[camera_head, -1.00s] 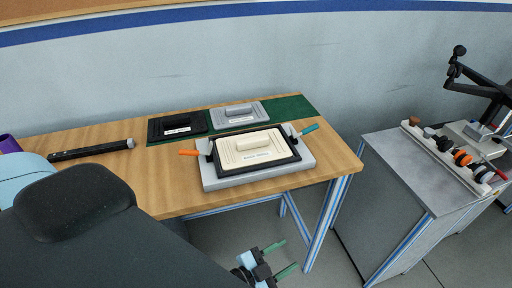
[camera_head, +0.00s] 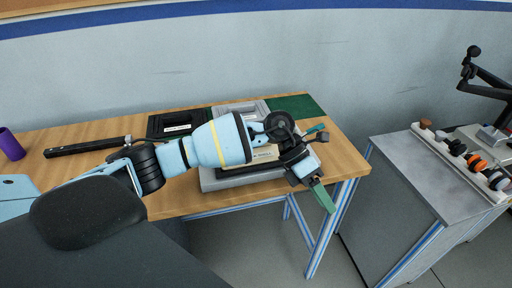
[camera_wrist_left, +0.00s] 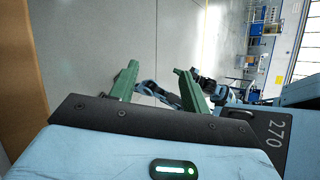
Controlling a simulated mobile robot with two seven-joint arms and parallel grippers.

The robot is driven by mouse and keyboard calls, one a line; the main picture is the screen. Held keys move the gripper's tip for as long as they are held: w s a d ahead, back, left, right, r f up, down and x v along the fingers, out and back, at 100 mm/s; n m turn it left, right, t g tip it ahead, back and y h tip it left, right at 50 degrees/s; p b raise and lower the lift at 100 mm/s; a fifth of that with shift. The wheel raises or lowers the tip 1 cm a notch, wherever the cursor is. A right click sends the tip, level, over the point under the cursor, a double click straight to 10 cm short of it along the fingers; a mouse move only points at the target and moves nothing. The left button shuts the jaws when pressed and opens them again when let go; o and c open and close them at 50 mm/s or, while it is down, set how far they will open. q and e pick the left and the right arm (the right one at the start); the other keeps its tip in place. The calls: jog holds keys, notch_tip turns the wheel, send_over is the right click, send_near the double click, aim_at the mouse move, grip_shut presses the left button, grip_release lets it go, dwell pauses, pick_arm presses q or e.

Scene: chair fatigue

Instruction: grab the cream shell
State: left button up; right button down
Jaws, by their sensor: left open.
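The cream shell (camera_head: 264,154) lies in a black frame on the light grey fixture (camera_head: 222,182) on the wooden table. In the head view my left arm crosses in front and hides most of it. My left gripper (camera_head: 321,196) is beyond the fixture's right front corner, with a green finger angled down past the table edge. The left wrist view shows both green fingers (camera_wrist_left: 158,84) apart with nothing held, facing the floor and room; the shell is not in that view. My right gripper is not clearly seen.
A black shell (camera_head: 178,123) and a grey shell (camera_head: 236,108) lie behind the fixture on a green mat (camera_head: 297,106). A teal handle (camera_head: 316,129) sticks out at the fixture's right. A black bar (camera_head: 85,147) and purple cup (camera_head: 11,145) are at left. A grey side table (camera_head: 412,165) stands right.

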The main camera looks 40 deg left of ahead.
aim_at(268, 153)
pick_arm(q)
jog(key=w+a+r+y, duration=0.1)
jog(key=a+y, duration=0.1)
jog(key=a, duration=0.2)
jog(key=w+a+r+t+y, duration=0.1)
jog(key=w+a+r+y, duration=0.1)
jog(key=a, duration=0.2)
jog(key=w+a+r+y, duration=0.1)
jog(key=w+a+y, duration=0.1)
jog(key=a, duration=0.3)
jog(key=shift+w+r+m+t, duration=0.25)
jog(key=shift+m+t, duration=0.05)
jog(key=shift+m, duration=0.1)
jog(key=a+r+y, duration=0.1)
jog(key=a+r, duration=0.1)
jog(key=a, duration=0.1)
jog(key=w+a+r+y, duration=0.1)
jog(key=a+r, duration=0.1)
jog(key=a, duration=0.2)
jog(key=a+r+n+y, duration=0.1)
jog(key=a+r+y, duration=0.1)
jog(key=a, duration=0.1)
jog(key=shift+w+a+r+b, duration=0.15)
jog(key=shift+a+r+b, duration=0.05)
jog(key=shift+b, duration=0.2)
jog(key=shift+w+a+f, duration=0.1)
jog(key=shift+a+f, duration=0.05)
jog(key=shift+f, duration=3.75)
grip_shut()
